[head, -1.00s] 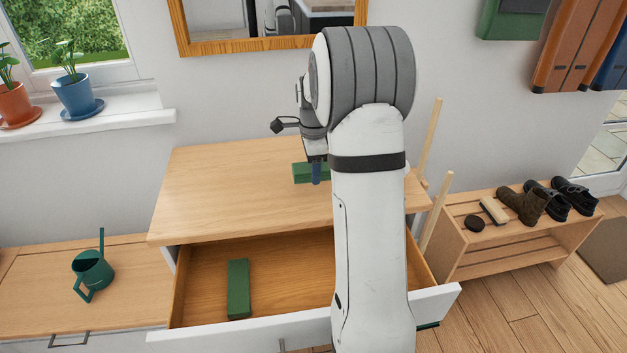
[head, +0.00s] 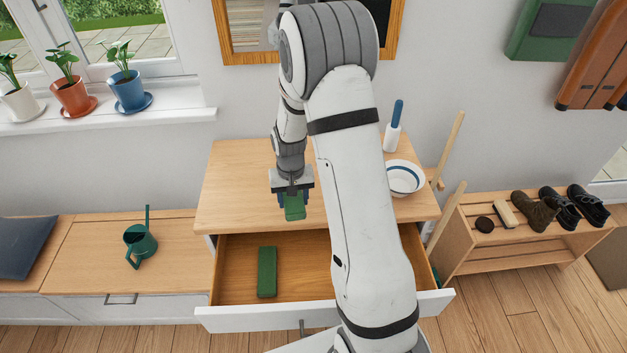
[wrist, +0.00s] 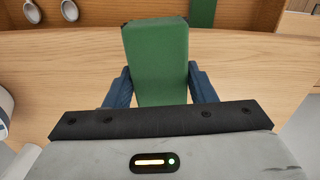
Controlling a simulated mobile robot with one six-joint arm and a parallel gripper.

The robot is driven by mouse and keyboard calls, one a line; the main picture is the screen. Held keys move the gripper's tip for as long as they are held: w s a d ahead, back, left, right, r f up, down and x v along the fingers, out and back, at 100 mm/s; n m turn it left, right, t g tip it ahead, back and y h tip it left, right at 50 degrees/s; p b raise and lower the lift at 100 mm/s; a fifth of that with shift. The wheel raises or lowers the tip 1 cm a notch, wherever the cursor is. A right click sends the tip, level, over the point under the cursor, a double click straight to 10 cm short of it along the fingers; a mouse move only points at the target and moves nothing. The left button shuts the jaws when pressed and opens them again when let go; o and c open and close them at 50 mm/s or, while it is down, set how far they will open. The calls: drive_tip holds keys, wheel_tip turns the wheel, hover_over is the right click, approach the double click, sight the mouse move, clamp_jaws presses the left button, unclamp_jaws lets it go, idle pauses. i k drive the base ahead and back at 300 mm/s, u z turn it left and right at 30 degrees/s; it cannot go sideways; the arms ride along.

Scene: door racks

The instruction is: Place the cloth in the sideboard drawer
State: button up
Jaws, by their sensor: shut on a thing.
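The sideboard drawer (head: 225,285) is pulled open below. My arm hides the middle-right of the drawer.
A green watering can (head: 140,246) is on the low bench at left. A shoe rack (head: 480,240) stands at right.

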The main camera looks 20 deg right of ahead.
sight(297, 285)
drive_tip(key=z, duration=0.7)
drive_tip(key=k, duration=1.15)
drive_tip(key=u, duration=0.8)
drive_tip(key=i, duration=1)
drive_tip(key=z, duration=0.1)
